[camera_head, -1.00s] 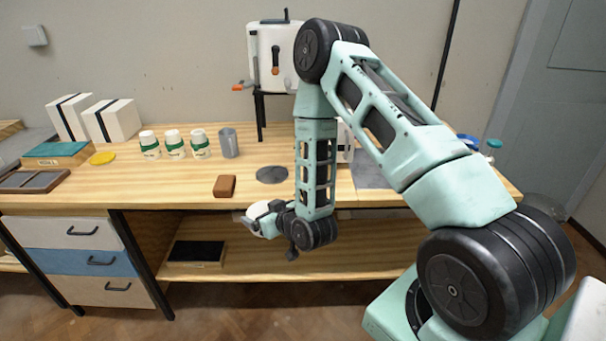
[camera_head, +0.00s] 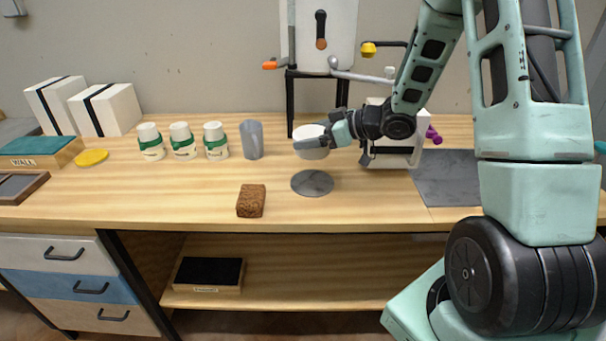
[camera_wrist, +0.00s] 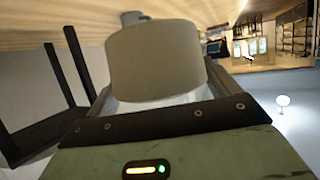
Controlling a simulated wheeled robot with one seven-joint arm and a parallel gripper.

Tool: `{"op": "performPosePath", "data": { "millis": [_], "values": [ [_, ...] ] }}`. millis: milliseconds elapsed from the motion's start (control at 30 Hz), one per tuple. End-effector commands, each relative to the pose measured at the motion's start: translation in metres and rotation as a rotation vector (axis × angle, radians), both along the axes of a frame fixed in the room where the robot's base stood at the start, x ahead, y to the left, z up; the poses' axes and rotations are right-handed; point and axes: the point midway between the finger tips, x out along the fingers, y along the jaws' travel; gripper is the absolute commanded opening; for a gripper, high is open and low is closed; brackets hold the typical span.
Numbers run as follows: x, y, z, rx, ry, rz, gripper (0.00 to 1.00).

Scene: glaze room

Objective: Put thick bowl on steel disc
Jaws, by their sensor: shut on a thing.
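In the wrist view the bowl (camera_wrist: 155,62) fills the space in front of my gripper (camera_wrist: 160,98) and hides most of the fingers. The steel disc (camera_head: 312,184) is a flat, dark grey round plate lying on the wooden bench, with nothing on it. The gap between bowl and disc is hard to judge.
A grey cup (camera_head: 251,140) and several white-and-green jars (camera_head: 182,142) stand left of the disc. A brown sponge-like block (camera_head: 251,201) lies front left. A black-legged stand (camera_head: 290,105) rises behind the bowl. A grey slab (camera_head: 446,180) lies to the right.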

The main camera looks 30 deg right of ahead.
Motion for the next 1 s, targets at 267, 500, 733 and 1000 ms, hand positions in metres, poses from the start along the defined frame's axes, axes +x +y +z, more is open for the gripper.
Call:
{"op": "performPosePath", "data": {
  "millis": [267, 500, 733, 1000],
  "values": [
    [0.0, 0.0, -0.048, 0.003, 0.002, -0.001, 0.56],
    [0.0, 0.0, -0.069, 0.002, 0.003, 0.001, 0.56],
    [0.0, 0.0, -0.092, 0.002, 0.0, 0.001, 0.56],
    [0.0, 0.0, -0.093, 0.002, 0.0, 0.001, 0.56]
  ]
}}
